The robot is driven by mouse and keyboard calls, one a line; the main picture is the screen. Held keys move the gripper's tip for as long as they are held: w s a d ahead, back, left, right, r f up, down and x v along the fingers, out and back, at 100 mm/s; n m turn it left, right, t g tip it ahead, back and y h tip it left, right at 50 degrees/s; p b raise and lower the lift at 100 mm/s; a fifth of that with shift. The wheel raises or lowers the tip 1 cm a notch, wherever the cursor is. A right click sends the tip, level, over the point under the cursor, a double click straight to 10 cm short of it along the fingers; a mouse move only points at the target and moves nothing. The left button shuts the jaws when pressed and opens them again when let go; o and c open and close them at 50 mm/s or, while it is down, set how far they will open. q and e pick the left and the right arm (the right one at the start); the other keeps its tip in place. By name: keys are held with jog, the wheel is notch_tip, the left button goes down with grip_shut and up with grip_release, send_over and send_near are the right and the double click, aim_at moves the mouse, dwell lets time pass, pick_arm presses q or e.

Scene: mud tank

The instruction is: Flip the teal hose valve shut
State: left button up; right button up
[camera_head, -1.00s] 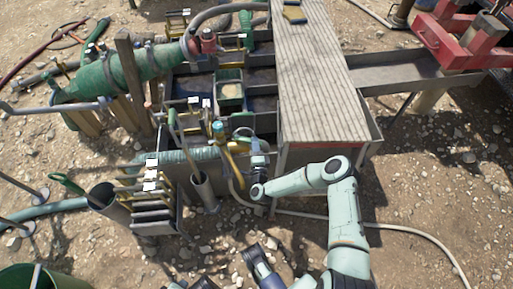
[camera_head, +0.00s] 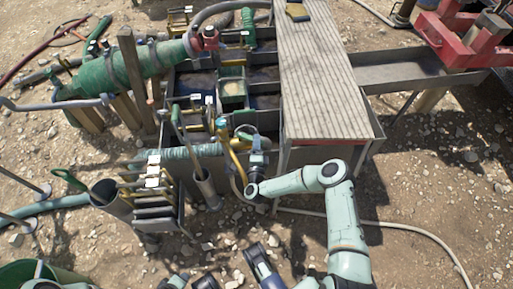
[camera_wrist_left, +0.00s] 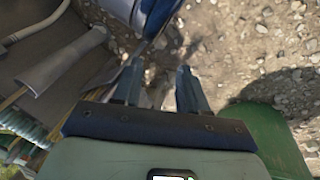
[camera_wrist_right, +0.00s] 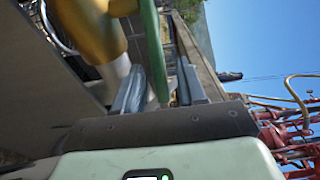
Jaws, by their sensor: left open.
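The hose valve has a brass-yellow body (camera_wrist_right: 90,28) with a green-teal lever (camera_wrist_right: 154,45) in the right wrist view. In the head view its yellow pipe (camera_head: 235,158) stands at the tank's near edge, beside the teal hose (camera_head: 185,152). My right gripper (camera_head: 257,146) is just right of the pipe. The lever is hard to make out in the head view. My left gripper (camera_wrist_left: 158,88) is open and empty above gravel.
A slatted board (camera_head: 320,75) covers the tank's right part. A rack of plates (camera_head: 155,200) and an upright grey tube (camera_head: 207,185) stand left of the valve. A green bucket (camera_head: 35,275) is at bottom left. A pale hose (camera_head: 415,232) lies on the gravel.

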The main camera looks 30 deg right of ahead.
pick_arm(q)
jog(key=s+d+r+g+p, duration=0.1)
jog(key=s+d+r+p, duration=0.1)
jog(key=s, duration=0.3)
jog(key=shift+d+r+g+h+p, duration=0.35)
jog(key=shift+r+p, duration=0.2)
jog(key=shift+r, duration=0.2)
pick_arm(e)
jog(key=v, duration=1.3)
jog(key=shift+s, duration=0.15)
jog(key=shift+a, duration=0.1)
